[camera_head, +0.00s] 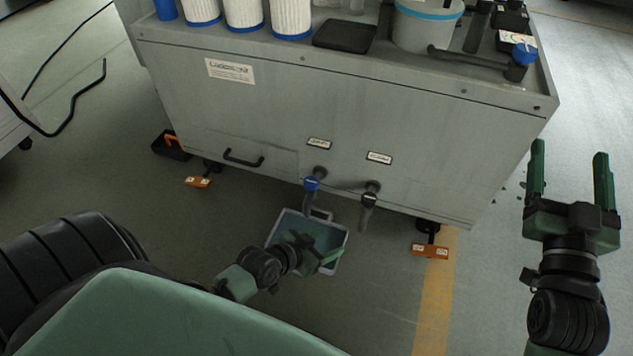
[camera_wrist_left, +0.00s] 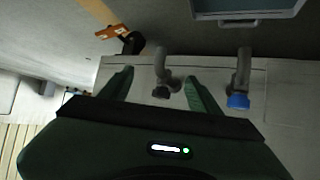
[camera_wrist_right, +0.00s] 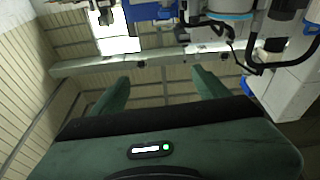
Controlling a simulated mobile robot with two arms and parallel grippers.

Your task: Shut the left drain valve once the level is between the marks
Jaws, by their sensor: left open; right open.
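The left drain valve (camera_head: 312,184) has a blue handle on a grey pipe at the cabinet's lower front; it also shows in the left wrist view (camera_wrist_left: 238,101), right of the fingers. A second drain valve (camera_head: 371,188) has a dark handle; in the left wrist view (camera_wrist_left: 161,91) it appears between the open fingers, apart from them. A tray (camera_head: 341,262) with bluish liquid is on the floor below. My left gripper (camera_head: 315,248) is open and empty above it, partly covering it. My right gripper (camera_head: 569,150) is open and empty. I cannot make out level marks or flow.
The grey cabinet (camera_head: 240,115) carries white filter cylinders (camera_head: 244,14), a bucket (camera_head: 423,25) and a blue-handled pipe (camera_head: 523,52). Orange-tagged feet (camera_head: 430,250) stand under it. A yellow floor line (camera_head: 434,310) runs right of the tray.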

